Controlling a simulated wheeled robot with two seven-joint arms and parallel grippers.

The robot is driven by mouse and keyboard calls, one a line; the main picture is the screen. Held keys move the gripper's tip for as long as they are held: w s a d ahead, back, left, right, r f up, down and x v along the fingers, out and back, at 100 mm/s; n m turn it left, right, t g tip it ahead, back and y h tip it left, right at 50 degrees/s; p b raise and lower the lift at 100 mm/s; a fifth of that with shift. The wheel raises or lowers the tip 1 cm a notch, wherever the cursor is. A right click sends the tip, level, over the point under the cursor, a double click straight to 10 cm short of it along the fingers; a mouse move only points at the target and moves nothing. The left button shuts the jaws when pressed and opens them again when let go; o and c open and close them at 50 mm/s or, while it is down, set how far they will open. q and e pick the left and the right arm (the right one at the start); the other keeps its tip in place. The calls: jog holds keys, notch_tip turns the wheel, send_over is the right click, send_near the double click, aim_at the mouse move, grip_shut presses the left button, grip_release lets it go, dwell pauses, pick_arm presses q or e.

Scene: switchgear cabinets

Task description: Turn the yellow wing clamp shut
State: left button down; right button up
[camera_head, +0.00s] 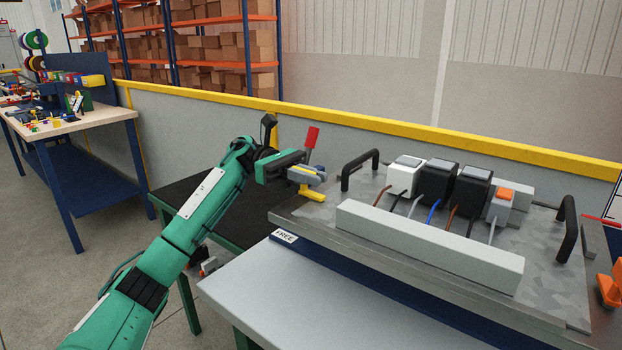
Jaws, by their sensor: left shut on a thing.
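The yellow wing clamp (314,194) sits at the left edge of the metal mounting plate (335,236), low beside the gripper's fingers. My left gripper (312,176) reaches in from the left and is shut on the clamp. The fingers hide part of the clamp, so its exact turn is hard to tell. A red upright piece (311,138) stands just behind the fingers. My right gripper is not in view.
The plate carries black handles (361,168), (568,229), a row of switch devices (437,181) with wires, and a grey duct (430,246). An orange part (609,287) is at the right edge. A workbench (92,118) stands far left. The grey tabletop (300,300) in front is clear.

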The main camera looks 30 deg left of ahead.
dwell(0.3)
pick_arm(q)
jog(key=c, duration=1.5)
grip_release()
